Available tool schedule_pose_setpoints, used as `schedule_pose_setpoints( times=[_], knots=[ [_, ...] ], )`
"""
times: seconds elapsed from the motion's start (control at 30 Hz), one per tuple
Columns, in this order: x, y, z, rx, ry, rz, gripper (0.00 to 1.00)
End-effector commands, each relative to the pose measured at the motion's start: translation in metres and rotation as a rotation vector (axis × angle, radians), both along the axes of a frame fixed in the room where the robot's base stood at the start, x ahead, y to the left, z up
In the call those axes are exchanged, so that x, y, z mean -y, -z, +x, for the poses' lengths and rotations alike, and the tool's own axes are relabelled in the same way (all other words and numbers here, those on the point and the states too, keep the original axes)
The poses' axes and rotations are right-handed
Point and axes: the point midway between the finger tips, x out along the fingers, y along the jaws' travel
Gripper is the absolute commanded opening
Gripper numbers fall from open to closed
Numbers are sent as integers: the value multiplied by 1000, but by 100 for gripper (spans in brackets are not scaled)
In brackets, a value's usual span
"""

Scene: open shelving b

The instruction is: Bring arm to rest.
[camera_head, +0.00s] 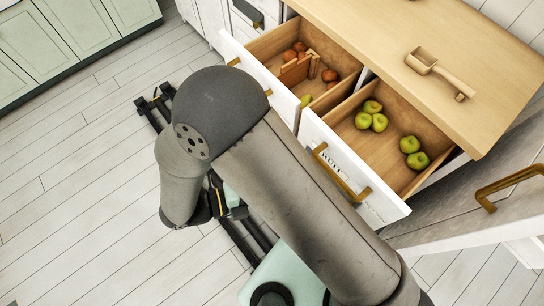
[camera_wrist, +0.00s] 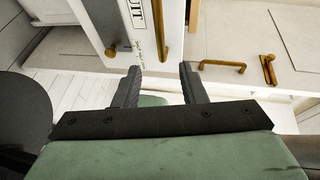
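My gripper (camera_wrist: 160,75) shows in the wrist view with two dark fingers apart and nothing between them. It is open and empty. Beyond the fingertips is a white drawer front with a brass handle (camera_wrist: 158,20) and dark lettering. In the head view my grey arm (camera_head: 290,200) reaches up from the lower right, bends at a large round joint, and its forearm (camera_head: 183,195) points down. My gripper cannot be made out clearly in the head view.
Two drawers stand open: one (camera_head: 340,140) with green apples (camera_head: 372,107), one (camera_head: 262,52) with reddish round items (camera_head: 297,50) and a wooden holder. A wooden scoop (camera_head: 437,72) lies on the wooden counter (camera_head: 390,40). Floor (camera_head: 70,190) at left is clear.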

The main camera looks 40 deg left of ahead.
Motion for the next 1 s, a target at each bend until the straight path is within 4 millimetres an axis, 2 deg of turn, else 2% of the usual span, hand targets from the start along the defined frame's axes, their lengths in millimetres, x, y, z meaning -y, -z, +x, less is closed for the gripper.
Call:
schedule_pose_setpoints(
  times=[0.37, 0.47, 0.53, 0.67, 0.8, 0.87, 1.0],
  knots=[
    [0, 0, 0, 0, 0, 0, 38],
    [7, -9, 15, 20, 75, 63, 38],
    [18, -20, 34, 52, 189, 154, 38],
    [58, -49, 80, 185, 535, 414, 38],
    [120, -79, 117, 451, 1029, 735, 38],
    [147, -90, 127, 605, 1254, 864, 38],
    [204, -109, 137, 1042, 1781, 1110, 38]
  ],
)
